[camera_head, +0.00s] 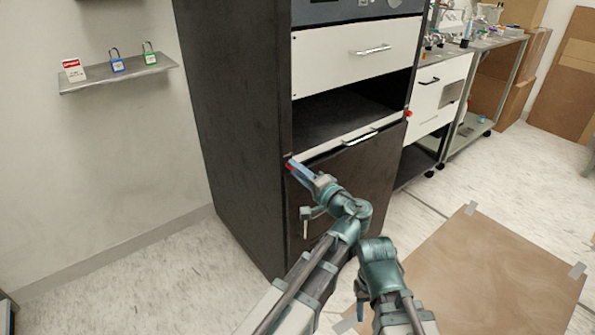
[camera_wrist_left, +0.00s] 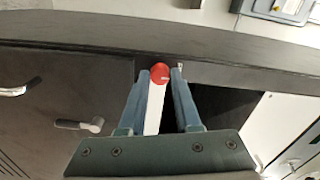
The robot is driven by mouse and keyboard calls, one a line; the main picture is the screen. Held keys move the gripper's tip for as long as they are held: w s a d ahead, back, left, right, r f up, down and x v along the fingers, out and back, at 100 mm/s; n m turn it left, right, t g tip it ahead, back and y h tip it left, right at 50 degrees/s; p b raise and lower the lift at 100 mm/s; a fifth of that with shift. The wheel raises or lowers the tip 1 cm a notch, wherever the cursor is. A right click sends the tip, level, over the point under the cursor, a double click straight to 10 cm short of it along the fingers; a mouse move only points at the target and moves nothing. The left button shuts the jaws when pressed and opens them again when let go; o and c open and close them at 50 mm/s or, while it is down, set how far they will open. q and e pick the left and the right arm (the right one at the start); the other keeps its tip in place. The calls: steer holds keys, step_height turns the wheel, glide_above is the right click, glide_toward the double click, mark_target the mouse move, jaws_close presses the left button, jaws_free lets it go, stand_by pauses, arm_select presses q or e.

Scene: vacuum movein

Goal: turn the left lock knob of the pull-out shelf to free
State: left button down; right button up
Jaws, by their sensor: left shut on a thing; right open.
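The left lock knob (camera_wrist_left: 160,72) is a small red knob at the left end of the pull-out shelf's white front edge (camera_head: 330,143). My left gripper (camera_head: 291,164) reaches it at the cabinet's front left corner. In the left wrist view, the fingers of my left gripper (camera_wrist_left: 161,82) stand on both sides of the knob and are shut on it. The knob's turn position is hard to read. The right red knob (camera_head: 408,114) sits at the shelf's other end. My right gripper (camera_head: 362,300) is low, open and apart from the cabinet.
The dark cabinet has a white drawer (camera_head: 355,58) above the shelf and a lower door with a lever handle (camera_head: 306,225). A wall ledge (camera_head: 120,75) at left holds padlocks and a tag. A brown sheet (camera_head: 480,275) is taped to the floor at right.

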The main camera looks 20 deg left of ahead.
arm_select(q)
steer(key=shift+f, duration=0.1)
steer(key=c, duration=0.6)
jaws_free()
steer(key=shift+s, duration=0.15)
arm_select(e)
steer(key=shift+d, duration=0.1)
